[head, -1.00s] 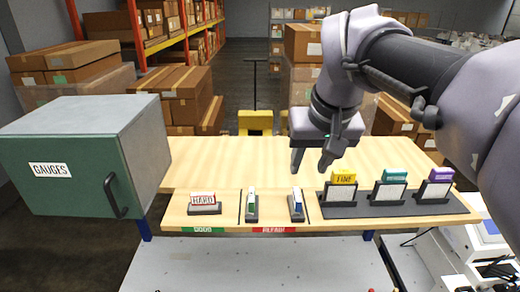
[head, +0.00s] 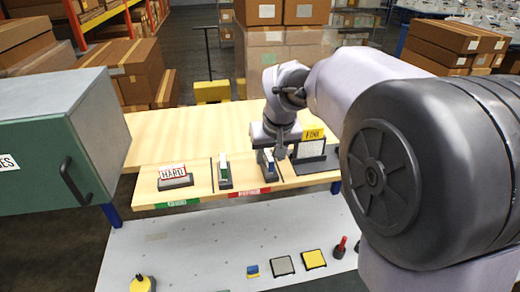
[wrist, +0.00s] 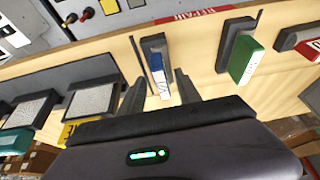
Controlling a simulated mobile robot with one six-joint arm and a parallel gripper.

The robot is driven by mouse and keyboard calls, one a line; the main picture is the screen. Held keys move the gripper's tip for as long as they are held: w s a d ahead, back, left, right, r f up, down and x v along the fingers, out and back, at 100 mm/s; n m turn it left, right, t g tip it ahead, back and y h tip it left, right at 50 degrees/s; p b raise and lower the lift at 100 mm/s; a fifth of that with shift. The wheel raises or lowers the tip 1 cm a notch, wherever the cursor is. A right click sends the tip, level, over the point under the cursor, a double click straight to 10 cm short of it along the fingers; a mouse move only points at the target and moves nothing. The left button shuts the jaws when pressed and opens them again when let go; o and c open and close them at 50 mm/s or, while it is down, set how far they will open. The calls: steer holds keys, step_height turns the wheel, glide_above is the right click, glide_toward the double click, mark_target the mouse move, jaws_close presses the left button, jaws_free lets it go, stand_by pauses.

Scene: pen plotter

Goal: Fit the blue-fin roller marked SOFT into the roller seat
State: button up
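The blue-fin piece (head: 268,160) stands upright in a dark holder on the wooden shelf, right of the green-fin one. Its blue and white fin also shows in the wrist view (wrist: 160,78), with lettering too small to read surely. My gripper (head: 279,150) is at this piece. In the wrist view my gripper (wrist: 160,87) is open, with a finger on either side of the fin and gaps between. Contact is not visible. I cannot tell which part is the roller seat.
A green-fin piece (head: 225,172) and a red-edged HARD piece (head: 173,178) stand to the left. The yellow FINE piece (head: 313,135) is close on the right. A green cabinet (head: 45,150) bounds the left. Yellow and grey pads (head: 282,265) lie on the lower panel.

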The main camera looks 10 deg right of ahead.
steer(key=shift+w+a+f, duration=0.2)
steer(key=shift+w+a, duration=0.05)
steer(key=shift+a, duration=0.05)
steer(key=shift+s+d+r, duration=0.1)
steer(key=shift+s+d, duration=0.1)
steer(key=shift+s, duration=0.05)
steer(key=c, duration=0.4)
steer(key=shift+w, duration=0.1)
jaws_close()
